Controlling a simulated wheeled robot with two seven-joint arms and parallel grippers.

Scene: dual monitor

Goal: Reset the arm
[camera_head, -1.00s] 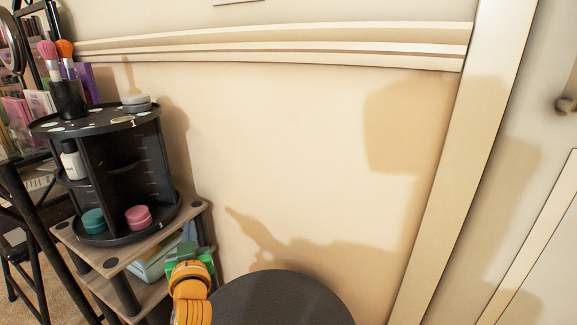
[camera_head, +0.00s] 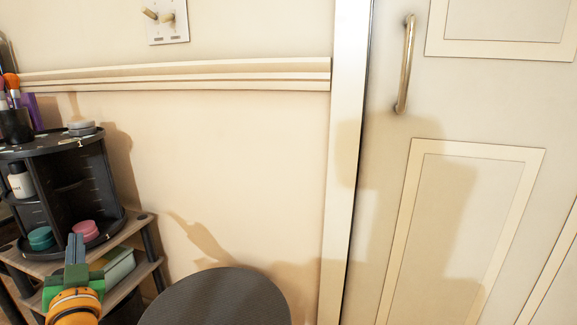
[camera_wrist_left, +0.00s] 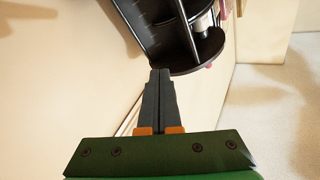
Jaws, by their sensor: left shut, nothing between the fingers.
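My left gripper (camera_head: 75,252) is at the lower left of the head view, with its green body and grey fingers pointing up. Its fingers are together and hold nothing. In the left wrist view the two dark fingers (camera_wrist_left: 160,95) lie side by side, pointing at the black rotating organizer (camera_wrist_left: 205,50). In the head view the organizer (camera_head: 85,180) stands on a wooden shelf behind the gripper. The fingertips overlap its lower edge in the picture; I cannot tell the exact gap. My right gripper is out of view.
The organizer holds a pink jar (camera_head: 85,230), a teal jar (camera_head: 40,238) and a white bottle (camera_head: 20,180). The wooden shelf (camera_head: 135,226) stands against the wall. A dark round top (camera_head: 215,298) is at bottom centre. A door (camera_head: 480,110) with a handle (camera_head: 406,65) is on the right.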

